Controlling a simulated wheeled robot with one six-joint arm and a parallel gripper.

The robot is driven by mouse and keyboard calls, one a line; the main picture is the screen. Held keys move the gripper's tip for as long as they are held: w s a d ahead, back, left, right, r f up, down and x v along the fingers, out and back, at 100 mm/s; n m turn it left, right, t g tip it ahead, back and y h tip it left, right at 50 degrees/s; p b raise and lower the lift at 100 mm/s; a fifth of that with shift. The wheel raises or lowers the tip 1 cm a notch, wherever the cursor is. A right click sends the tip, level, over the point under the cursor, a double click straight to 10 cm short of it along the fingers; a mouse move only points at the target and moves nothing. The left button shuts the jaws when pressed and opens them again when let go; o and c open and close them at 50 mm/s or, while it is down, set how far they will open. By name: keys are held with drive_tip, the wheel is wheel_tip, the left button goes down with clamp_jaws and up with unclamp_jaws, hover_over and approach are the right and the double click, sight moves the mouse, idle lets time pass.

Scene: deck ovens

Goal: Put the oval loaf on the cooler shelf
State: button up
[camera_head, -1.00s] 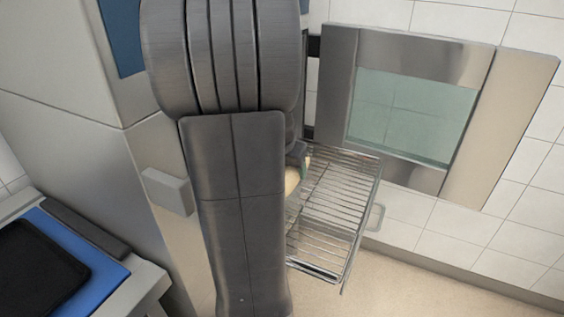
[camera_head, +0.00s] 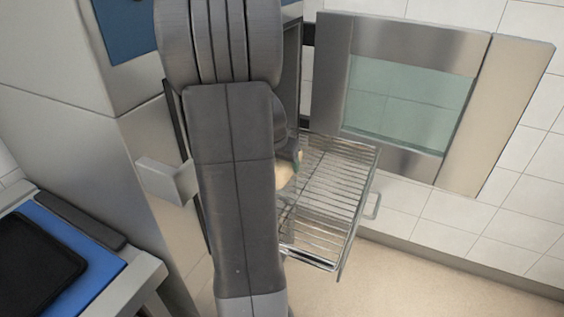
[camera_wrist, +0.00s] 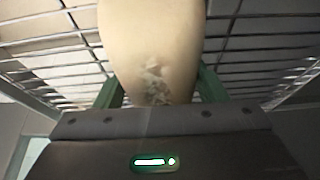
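The oval loaf (camera_wrist: 152,40) is pale tan with a rough whitish patch, and it fills the gap between the green fingers of my gripper (camera_wrist: 157,88) in the wrist view. The fingers press against both its sides, so my gripper looks shut on it. In the head view only a small part of the loaf (camera_head: 287,170) shows beside my arm, over the left side of a pulled-out wire shelf (camera_head: 335,190). The shelf's bars also show behind the loaf in the wrist view (camera_wrist: 255,45). Whether the loaf touches the bars I cannot tell. My arm hides the gripper in the head view.
A steel door with a glass window (camera_head: 410,105) stands open behind the shelf. A steel cabinet (camera_head: 75,90) with a projecting bracket (camera_head: 168,182) is at left. A blue-topped table (camera_head: 100,262) with a black tray (camera_head: 35,262) is at lower left. Floor at lower right is clear.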

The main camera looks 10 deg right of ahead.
drive_tip(key=o, duration=0.4)
drive_tip(key=shift+c, duration=0.2)
drive_tip(key=shift+r, duration=0.15)
drive_tip(key=shift+r, duration=0.25)
drive_tip(key=p+v, duration=0.1)
drive_tip(key=v, duration=0.6)
drive_tip(key=shift+a, duration=0.1)
